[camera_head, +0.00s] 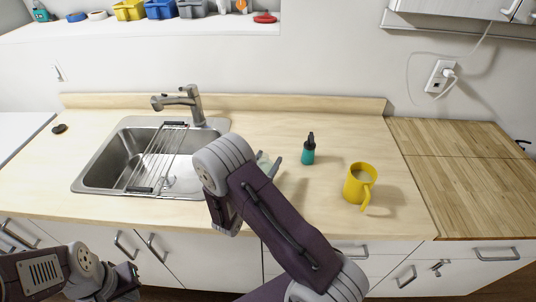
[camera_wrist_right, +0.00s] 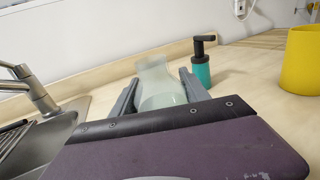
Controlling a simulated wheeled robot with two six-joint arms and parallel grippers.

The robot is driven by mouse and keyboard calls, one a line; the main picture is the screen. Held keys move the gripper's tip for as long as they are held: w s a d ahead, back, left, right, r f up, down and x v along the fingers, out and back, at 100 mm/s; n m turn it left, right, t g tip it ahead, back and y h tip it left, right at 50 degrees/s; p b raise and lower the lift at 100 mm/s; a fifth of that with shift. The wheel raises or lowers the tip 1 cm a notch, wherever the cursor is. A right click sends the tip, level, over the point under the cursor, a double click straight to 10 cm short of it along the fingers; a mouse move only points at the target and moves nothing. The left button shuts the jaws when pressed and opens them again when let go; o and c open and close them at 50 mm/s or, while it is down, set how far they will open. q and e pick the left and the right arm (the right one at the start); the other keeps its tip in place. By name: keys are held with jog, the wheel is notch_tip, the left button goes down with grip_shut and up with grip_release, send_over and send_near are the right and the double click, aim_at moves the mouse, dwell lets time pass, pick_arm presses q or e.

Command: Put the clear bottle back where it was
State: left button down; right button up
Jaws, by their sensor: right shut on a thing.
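The clear bottle (camera_wrist_right: 158,85) is pale, greenish and see-through, and stands upright between the two grey fingers of my right gripper (camera_wrist_right: 160,92) in the right wrist view. The fingers are shut on its sides. In the head view my right arm hides most of the bottle (camera_head: 263,162), and the tip of my right gripper (camera_head: 269,165) shows just right of the arm, over the counter between sink and soap dispenser. I cannot tell whether the bottle's base touches the counter. My left gripper (camera_head: 125,282) is low at the left, in front of the cabinets; its fingers are unclear.
A teal soap dispenser (camera_head: 308,152) and a yellow mug (camera_head: 359,183) stand right of the bottle. The sink (camera_head: 100,180) with its faucet (camera_head: 190,102) is at the left. The wooden counter (camera_head: 340,120) is clear behind the dispenser.

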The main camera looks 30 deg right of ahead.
jog(key=shift+f, duration=0.35)
jog(key=shift+f, duration=0.1)
jog(key=o, duration=1.4)
